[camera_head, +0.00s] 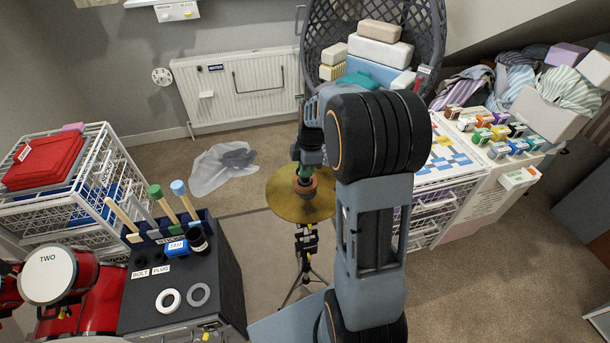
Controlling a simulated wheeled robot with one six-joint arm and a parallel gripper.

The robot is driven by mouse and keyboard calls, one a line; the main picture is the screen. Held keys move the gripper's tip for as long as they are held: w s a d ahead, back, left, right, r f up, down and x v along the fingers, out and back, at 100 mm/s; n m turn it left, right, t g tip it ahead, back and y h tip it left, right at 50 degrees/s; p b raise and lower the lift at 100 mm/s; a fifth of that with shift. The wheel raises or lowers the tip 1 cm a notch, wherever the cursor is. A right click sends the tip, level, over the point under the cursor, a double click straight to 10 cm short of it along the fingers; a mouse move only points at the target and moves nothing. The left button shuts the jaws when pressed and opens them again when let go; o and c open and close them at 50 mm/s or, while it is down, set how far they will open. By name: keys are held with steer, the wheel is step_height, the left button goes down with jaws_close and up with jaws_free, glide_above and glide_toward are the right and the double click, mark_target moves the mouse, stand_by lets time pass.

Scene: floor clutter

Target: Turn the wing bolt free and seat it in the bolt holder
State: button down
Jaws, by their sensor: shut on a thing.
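A gold cymbal (288,207) sits on a black tripod stand (306,243) in the middle of the view. My gripper (305,174) points down over the cymbal's centre and is shut at its top. The wing bolt is mostly hidden between the fingers, so I cannot tell its turn or how far it is out. A brown round piece (305,188) shows just under the fingertips, on the cymbal. The bolt holder (140,262) appears as a dark round socket behind the BOLT label, on the dark cabinet at left; it looks empty.
The dark cabinet (226,281) also carries a PLUG label, two rings and a rack of upright handled tools. Red drums (80,290) stand at lower left. A white drawer unit (455,178) stands right of my arm. A clear plastic bag (221,168) lies on the carpet.

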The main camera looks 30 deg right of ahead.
steer(key=shift+r, duration=0.35)
steer(key=shift+r+p, duration=1.15)
steer(key=shift+r, duration=0.2)
